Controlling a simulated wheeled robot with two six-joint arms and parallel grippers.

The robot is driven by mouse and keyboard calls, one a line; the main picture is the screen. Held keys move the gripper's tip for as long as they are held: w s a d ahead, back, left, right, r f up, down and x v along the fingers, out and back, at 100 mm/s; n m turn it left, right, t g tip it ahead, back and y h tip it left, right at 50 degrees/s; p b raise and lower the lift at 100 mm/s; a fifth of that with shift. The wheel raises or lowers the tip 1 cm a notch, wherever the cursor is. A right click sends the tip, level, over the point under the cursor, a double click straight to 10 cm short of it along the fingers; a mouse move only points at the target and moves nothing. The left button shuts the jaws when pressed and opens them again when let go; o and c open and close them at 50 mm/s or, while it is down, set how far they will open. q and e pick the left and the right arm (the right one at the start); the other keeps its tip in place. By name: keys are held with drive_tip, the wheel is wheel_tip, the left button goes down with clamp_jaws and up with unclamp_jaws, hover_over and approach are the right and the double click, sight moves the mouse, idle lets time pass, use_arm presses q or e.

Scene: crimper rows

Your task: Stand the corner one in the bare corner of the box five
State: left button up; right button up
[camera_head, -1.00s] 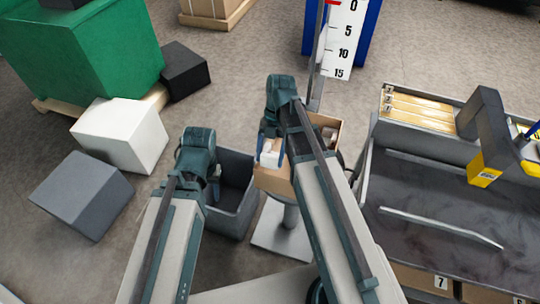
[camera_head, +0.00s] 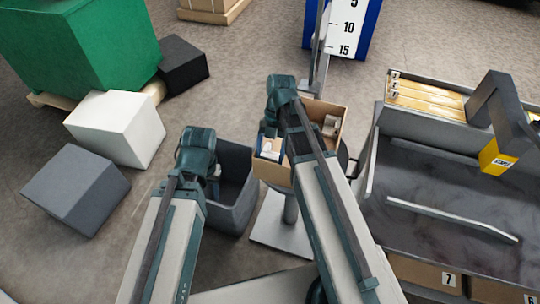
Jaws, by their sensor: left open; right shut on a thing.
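An open cardboard box (camera_head: 325,106) stands on a grey pedestal in the middle of the camera_head view. A grey-white item (camera_head: 330,126) is inside near its right wall; my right arm hides much of the interior. My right gripper (camera_head: 268,134) is over the box's left side, shut on a small white thing (camera_head: 269,149) at the left end of the box. I cannot tell whether that thing touches the box floor. My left gripper (camera_head: 214,176) is open and empty, above the dark grey bin. No number shows on this box.
The dark grey bin (camera_head: 238,205) stands left of the pedestal (camera_head: 275,228). A grey-topped bench (camera_head: 435,195) with numbered cartons below is at right. White (camera_head: 115,130) and grey (camera_head: 75,190) blocks lie at left.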

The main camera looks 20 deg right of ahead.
drive_tip(key=shift+f+b, duration=1.95)
drive_tip(key=shift+f, duration=0.25)
drive_tip(key=o, duration=1.2)
drive_tip(key=shift+o, duration=0.2)
drive_tip(key=shift+r, duration=0.1)
drive_tip(key=p+v, duration=1.2)
drive_tip(key=v, duration=0.1)
drive_tip(key=shift+r+p, duration=0.3)
drive_tip(key=shift+p, duration=0.1)
drive_tip(key=shift+w, duration=0.1)
